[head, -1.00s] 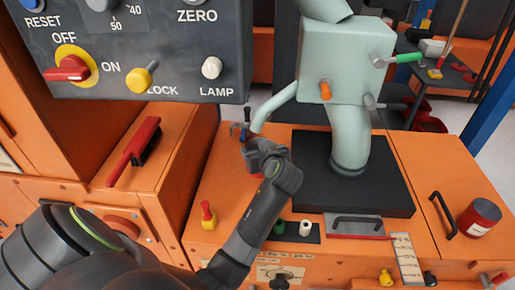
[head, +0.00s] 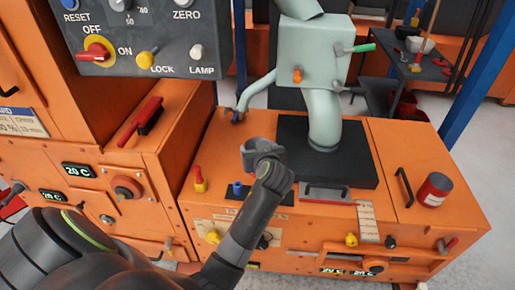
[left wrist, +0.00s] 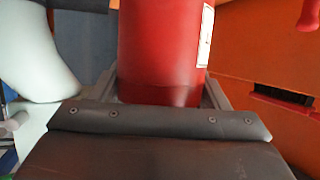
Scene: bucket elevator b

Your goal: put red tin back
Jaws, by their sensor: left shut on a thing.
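My left gripper (head: 262,150) is above the front part of the orange cabinet top, left of the black plate. In the left wrist view it is shut on a red tin (left wrist: 160,50) with a white label at its right edge. This held tin is hidden behind the gripper and wrist in the head view. A second red tin (head: 434,190) with a pale label and dark lid stands upright at the right of the cabinet top, well apart from the gripper. My right gripper is not in view.
The pale green machine (head: 314,60) stands on the black plate (head: 352,165); its side pipe (head: 257,91) comes down behind the gripper. A red-and-yellow knob (head: 199,180), a blue cap (head: 237,188) and a black handle (head: 403,187) stand up from the cabinet top. A grey control panel (head: 145,38) overhangs at left.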

